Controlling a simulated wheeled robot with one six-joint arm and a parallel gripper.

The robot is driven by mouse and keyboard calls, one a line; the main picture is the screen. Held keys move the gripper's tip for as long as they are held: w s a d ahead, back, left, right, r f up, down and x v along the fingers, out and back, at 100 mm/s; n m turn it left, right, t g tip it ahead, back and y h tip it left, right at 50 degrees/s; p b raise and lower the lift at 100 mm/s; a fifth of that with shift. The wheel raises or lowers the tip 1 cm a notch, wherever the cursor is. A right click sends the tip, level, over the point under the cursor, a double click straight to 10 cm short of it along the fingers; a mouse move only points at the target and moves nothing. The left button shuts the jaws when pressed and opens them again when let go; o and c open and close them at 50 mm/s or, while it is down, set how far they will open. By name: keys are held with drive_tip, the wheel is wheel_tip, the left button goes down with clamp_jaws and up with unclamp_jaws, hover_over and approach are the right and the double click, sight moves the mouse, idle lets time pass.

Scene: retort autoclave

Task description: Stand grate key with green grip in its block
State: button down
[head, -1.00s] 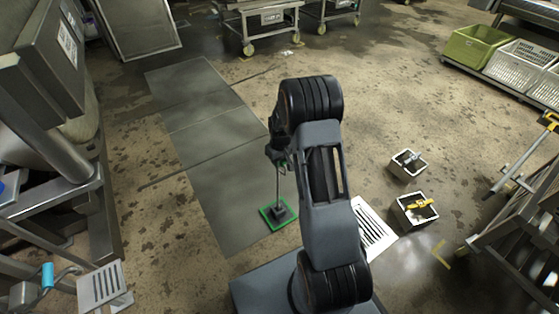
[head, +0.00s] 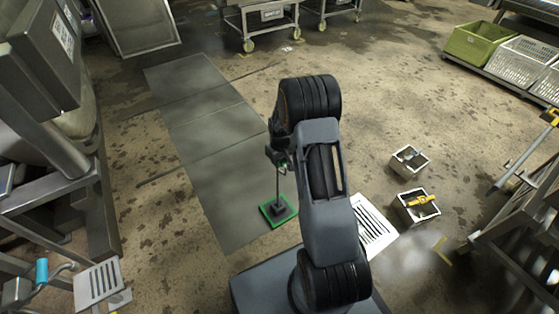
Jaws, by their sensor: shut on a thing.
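The grate key (head: 277,184) is a thin grey rod held upright, with a bit of green at its grip by the jaws. My gripper (head: 279,160) is shut on the key's top and partly hidden by my arm. The key's lower end meets the dark block (head: 279,208), which sits on a green-edged square (head: 267,217) on the floor. From this view I cannot tell how deep the rod sits in the block.
A white slotted grate (head: 374,226) lies right of my arm. Two white bins (head: 424,219) (head: 398,171) stand beyond it, one with a yellow-handled thing. Grey floor plates (head: 205,110) stretch away at left. A steel frame with a blue-gripped handle (head: 42,270) is at lower left.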

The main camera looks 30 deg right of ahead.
drive_tip(key=shift+f, duration=0.45)
drive_tip(key=c, duration=0.9)
unclamp_jaws()
drive_tip(key=shift+r, duration=0.15)
wheel_tip(320, 180, up, 14)
drive_tip(key=p, duration=0.4)
drive_tip(key=shift+s+p, duration=0.15)
drive_tip(key=shift+p, duration=0.2)
drive_tip(key=s+a+r+t+p, duration=0.1)
drive_tip(key=s+a+r+p, duration=0.1)
drive_tip(key=r+p, duration=0.5)
drive_tip(key=s+a+r+p, duration=0.2)
drive_tip(key=s+r+p, duration=0.1)
drive_tip(key=r, duration=0.7)
drive_tip(key=s+a+r+t+p, duration=0.1)
drive_tip(key=s+a+r+p, duration=0.1)
drive_tip(key=r+p, duration=0.5)
drive_tip(key=shift+m+t, duration=0.6)
drive_tip(key=shift+t, duration=0.1)
drive_tip(key=s+a+r+p, duration=0.1)
drive_tip(key=s+r+p, duration=0.3)
drive_tip(key=r, duration=0.3)
drive_tip(key=s+a+r+p, duration=0.2)
drive_tip(key=s+r+p, duration=0.2)
drive_tip(key=r, duration=0.3)
drive_tip(key=s+a+r+p, duration=0.2)
drive_tip(key=s+r+p, duration=0.2)
drive_tip(key=r, duration=0.3)
drive_tip(key=shift+s+a, duration=0.1)
drive_tip(key=shift+s, duration=0.45)
